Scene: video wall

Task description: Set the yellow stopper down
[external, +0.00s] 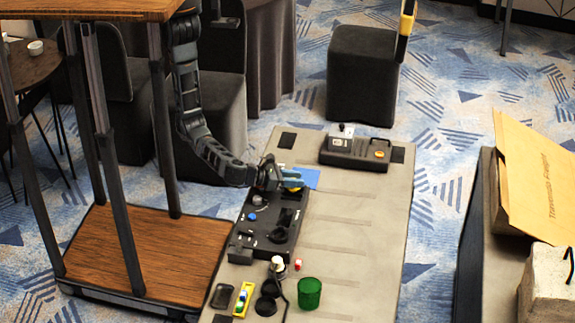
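My gripper (291,181) is at the far end of a black panel on the grey table (345,235). A small yellow piece (292,189), which looks like the yellow stopper, shows right at the fingertips. I cannot tell whether the fingers are closed on it or only beside it, nor whether it touches the surface below. A blue mat (311,180) lies just right of the gripper, partly hidden by it.
The black panel (271,232) has knobs. Beyond the gripper is a dark box (352,152). Nearer stand a green cup (310,293), a white-topped item (278,264) and a yellow holder (243,298). The table's right half is mostly clear.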

